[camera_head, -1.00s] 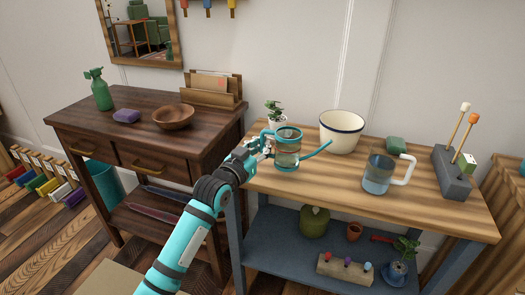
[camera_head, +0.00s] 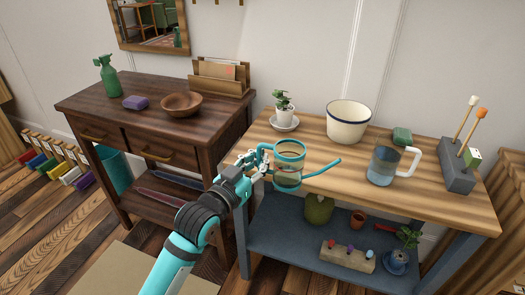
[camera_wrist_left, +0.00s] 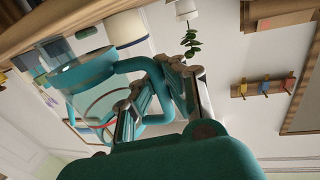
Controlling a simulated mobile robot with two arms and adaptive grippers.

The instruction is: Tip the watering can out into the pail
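The watering can (camera_head: 289,166) has a see-through body with teal bands, a teal handle on its left and a thin teal spout pointing right. My left gripper (camera_head: 260,160) is shut on its handle. The can looks upright and overlaps the front edge of the bench; its exact height is hard to tell. In the left wrist view the can (camera_wrist_left: 82,72) shows beside my fingers (camera_wrist_left: 160,95), with the handle between them. The white pail with a dark rim (camera_head: 347,127) stands on the bench behind and right of the can. My right gripper is out of view.
On the wooden bench (camera_head: 325,184) are a potted plant (camera_head: 284,107), a glass jug (camera_head: 383,164), a green block (camera_head: 402,135) and a grey holder with sticks (camera_head: 457,174). A dark side table (camera_head: 150,115) stands left.

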